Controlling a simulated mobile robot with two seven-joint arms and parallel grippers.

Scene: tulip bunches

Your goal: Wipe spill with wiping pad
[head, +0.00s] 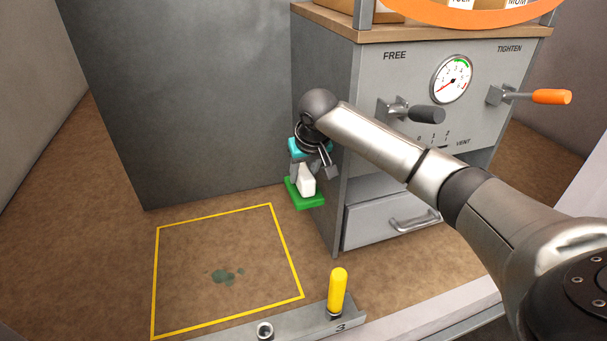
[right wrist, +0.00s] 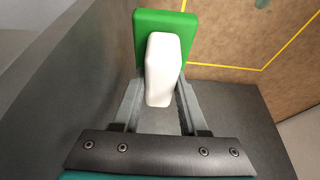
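The wiping pad (head: 305,196) is a green slab with a white handle, beside the left side of the grey cabinet. My right gripper (head: 306,172) points down at the pad, with its fingers on either side of the white handle. In the right wrist view the gripper (right wrist: 160,92) looks shut on the handle, and the green slab (right wrist: 150,20) lies beyond it. The spill (head: 224,277) is a dark greenish patch with small blobs inside a yellow outline on the brown surface. The pad is apart from the spill, behind it and to its right. My left gripper is not in view.
The grey cabinet (head: 365,150) has a gauge (head: 452,79), a dark-handled lever (head: 425,113), an orange-handled lever (head: 550,97) and a drawer (head: 393,220). A yellow peg (head: 338,290) stands on a grey rail in front. The surface inside the yellow outline (head: 284,245) is otherwise clear.

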